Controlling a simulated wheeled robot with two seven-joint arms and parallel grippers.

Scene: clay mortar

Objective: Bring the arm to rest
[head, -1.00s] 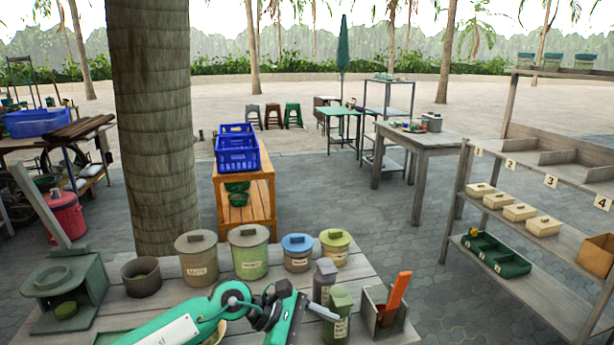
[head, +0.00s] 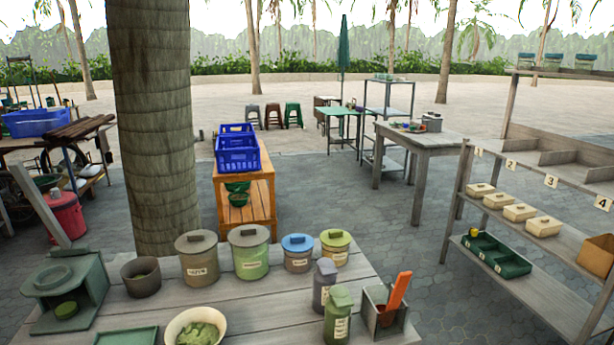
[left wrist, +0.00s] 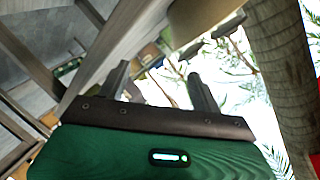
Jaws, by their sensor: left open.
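My left gripper (left wrist: 160,88) shows in the left wrist view, with its two dark fingers apart and nothing between them. It points at the tree trunk and palm fronds side of a tilted view, away from the worktable. In the head view neither of my arms nor grippers shows. My right gripper is in no view.
The worktable (head: 265,322) holds a cream bowl of green paste (head: 197,328), several lidded canisters, two bottles, a box with an orange-handled tool (head: 388,305) and a green tray (head: 127,337). A tree trunk (head: 150,130) stands behind it. Shelves (head: 545,270) stand at right.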

